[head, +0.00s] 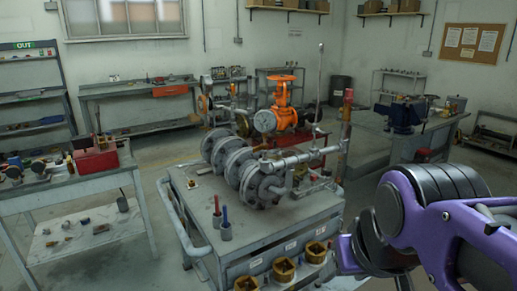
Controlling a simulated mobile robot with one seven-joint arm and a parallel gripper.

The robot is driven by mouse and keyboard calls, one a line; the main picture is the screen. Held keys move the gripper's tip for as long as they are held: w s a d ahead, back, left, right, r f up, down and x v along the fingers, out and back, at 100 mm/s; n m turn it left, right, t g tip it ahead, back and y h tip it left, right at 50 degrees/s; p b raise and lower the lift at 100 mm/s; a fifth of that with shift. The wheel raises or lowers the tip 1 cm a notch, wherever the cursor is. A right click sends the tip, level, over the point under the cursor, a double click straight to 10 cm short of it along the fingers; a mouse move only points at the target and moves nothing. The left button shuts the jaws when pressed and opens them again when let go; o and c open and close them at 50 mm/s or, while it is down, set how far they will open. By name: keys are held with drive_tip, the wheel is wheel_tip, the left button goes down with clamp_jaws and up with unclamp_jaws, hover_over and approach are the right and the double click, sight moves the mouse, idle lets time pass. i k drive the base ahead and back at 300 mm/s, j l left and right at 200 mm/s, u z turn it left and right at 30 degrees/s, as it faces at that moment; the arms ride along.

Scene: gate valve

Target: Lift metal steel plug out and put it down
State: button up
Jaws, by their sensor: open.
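I cannot pick out a metal steel plug for certain. A grey steel assembly with several round bolted flanges (240,164) stands on a grey workbench (188,190). A pipe (305,157) runs from it to the right, and small metal parts around it are too small to tell apart. An orange gate valve (284,112) with a handwheel and a white dial gauge (265,121) rises behind it. My purple and dark grey arm fills the lower right. No gripper fingertips show, and the arm hides part of the workbench's right side.
A left side table (60,188) holds a red box (95,160). A vise bench (425,140) stands right. Floor is open between left table and workbench.

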sight(285, 153)
drive_tip(key=i+l+z, duration=0.65)
drive_tip(key=l+z, duration=0.15)
drive_tip(key=i+l+z, duration=0.4)
drive_tip(key=i+z, duration=0.6)
drive_tip(key=i, duration=0.95)
drive_tip(key=i+u, duration=0.35)
drive_tip(key=i+l+u, duration=0.15)
drive_tip(key=i+u, duration=0.2)
drive_tip(key=i, duration=0.2)
drive_tip(key=i+u, duration=0.2)
drive_tip(key=u, duration=0.15)
drive_tip(key=i+u, duration=0.25)
drive_tip(key=u, duration=0.15)
drive_tip(key=i+u, duration=0.2)
drive_tip(key=u, duration=0.15)
drive_tip(key=i+u, duration=0.2)
drive_tip(key=u, duration=0.15)
drive_tip(key=i+u, duration=0.25)
drive_tip(key=u, duration=0.15)
drive_tip(key=i+u, duration=0.2)
drive_tip(key=u, duration=0.15)
